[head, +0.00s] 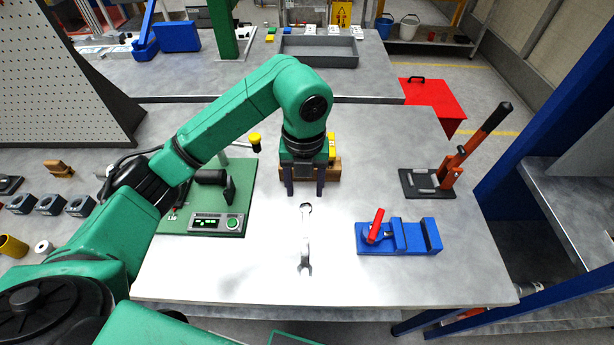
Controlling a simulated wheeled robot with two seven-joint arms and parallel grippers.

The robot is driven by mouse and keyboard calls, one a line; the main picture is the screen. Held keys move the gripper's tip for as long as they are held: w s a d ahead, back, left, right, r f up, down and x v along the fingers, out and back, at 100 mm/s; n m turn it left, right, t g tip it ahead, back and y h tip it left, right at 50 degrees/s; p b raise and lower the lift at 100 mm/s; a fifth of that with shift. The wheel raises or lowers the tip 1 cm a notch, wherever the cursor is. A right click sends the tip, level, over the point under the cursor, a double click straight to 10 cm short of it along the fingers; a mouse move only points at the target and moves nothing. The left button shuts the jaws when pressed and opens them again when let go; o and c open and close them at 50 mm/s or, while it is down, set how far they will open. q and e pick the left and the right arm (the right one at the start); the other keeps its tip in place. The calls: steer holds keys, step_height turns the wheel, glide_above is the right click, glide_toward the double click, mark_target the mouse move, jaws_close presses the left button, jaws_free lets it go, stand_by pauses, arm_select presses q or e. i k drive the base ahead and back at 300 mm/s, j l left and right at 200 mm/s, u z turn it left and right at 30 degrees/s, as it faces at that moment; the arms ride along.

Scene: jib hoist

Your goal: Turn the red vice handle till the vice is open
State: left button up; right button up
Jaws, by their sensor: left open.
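The blue vice (410,237) lies on the right part of the near table. Its red handle (376,224) stands up and tilts at the vice's left end. From this angle I cannot tell how far apart the jaws are. My left gripper (304,190) points down above the middle of the table, to the left of and behind the vice. Its two dark fingers are apart with nothing between them. It is clear of the handle and not touching it. My right gripper is not in the picture.
A wrench (305,240) lies left of the vice. A green board (243,200) with a small control panel sits further left. A wooden block (326,172) is behind my left gripper. The table front is clear.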

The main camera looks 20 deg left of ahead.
mark_target(375, 228)
steer(key=k, duration=1.5)
